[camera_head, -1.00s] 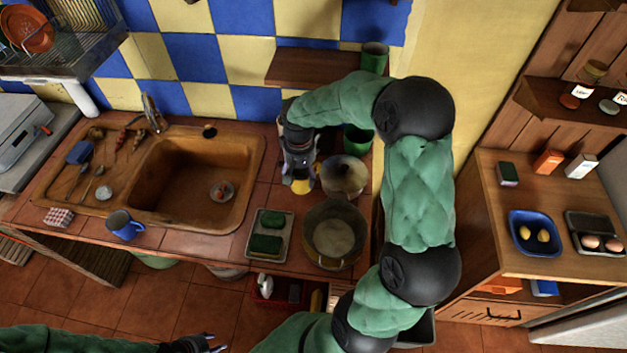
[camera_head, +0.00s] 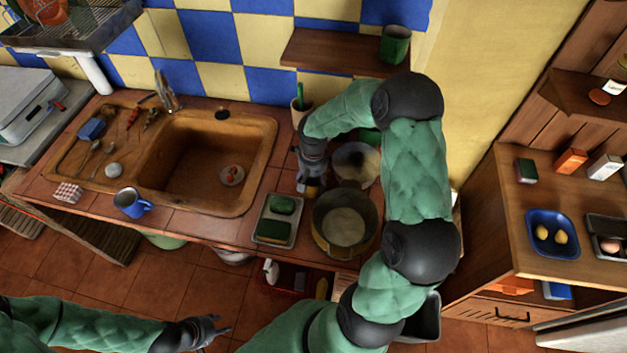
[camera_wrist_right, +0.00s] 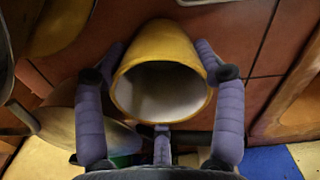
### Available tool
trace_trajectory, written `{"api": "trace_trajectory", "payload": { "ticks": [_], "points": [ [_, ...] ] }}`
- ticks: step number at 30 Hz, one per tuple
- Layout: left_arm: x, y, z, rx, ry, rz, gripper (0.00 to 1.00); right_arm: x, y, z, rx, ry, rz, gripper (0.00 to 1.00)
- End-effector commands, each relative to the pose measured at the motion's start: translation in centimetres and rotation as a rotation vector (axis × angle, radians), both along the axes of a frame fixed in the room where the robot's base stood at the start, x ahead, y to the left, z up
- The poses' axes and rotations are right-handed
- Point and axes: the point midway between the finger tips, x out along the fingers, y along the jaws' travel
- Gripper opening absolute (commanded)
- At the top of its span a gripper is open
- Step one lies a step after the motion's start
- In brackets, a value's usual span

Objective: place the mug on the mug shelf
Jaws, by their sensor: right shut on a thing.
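A yellow mug (camera_wrist_right: 160,75) with a pale inside is between the fingers of my right gripper (camera_wrist_right: 165,80) in the right wrist view, its open mouth facing the camera. In the head view my right gripper (camera_head: 312,187) points down over the counter beside the pots, and only a little of the yellow mug shows under it. The wooden wall shelf (camera_head: 335,54) holds a green mug (camera_head: 395,45) at its right end; its left and middle are bare. My left gripper (camera_head: 222,327) is open and empty, low in front of the counter.
Two pots, a near one (camera_head: 318,236) and a far one (camera_head: 354,160), stand right of the gripper. A tray with green sponges (camera_head: 262,236) lies nearby. A cup with a green item (camera_head: 297,112) stands behind the gripper. The brown sink (camera_head: 195,190) is left.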

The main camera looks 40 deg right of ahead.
Motion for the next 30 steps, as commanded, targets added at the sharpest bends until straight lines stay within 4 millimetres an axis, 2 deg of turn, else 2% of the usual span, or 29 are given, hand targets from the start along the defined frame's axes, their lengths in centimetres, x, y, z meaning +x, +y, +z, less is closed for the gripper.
{"api": "trace_trajectory", "payload": {
  "ticks": [10, 11, 12, 13, 25, 30],
  "points": [
    [0.0, 0.0, -0.3, 0.000, 0.000, 0.000, 0.40, 0.1, -0.1, -0.3, -0.001, -0.003, -0.001, 0.23],
    [0.0, 0.0, -0.2, 0.000, 0.000, 0.000, 0.40, 0.1, 0.0, -0.2, -0.001, -0.002, -0.001, 0.78],
    [0.0, 0.0, -0.2, 0.000, 0.000, 0.000, 0.40, 0.1, 0.0, -0.2, -0.001, -0.002, -0.001, 0.89],
    [0.0, 0.0, -0.2, 0.000, 0.000, 0.000, 0.40, 0.1, 0.0, -0.1, -0.001, -0.002, -0.001, 0.93],
    [0.0, 0.0, 0.0, 0.000, 0.000, 0.000, 0.40, 0.1, 0.0, 0.1, -0.001, -0.002, -0.001, 0.93],
    [0.0, 0.0, 0.5, 0.000, 0.000, 0.000, 0.40, 0.2, -0.1, 2.0, -0.002, -0.007, -0.003, 0.93]
  ]
}}
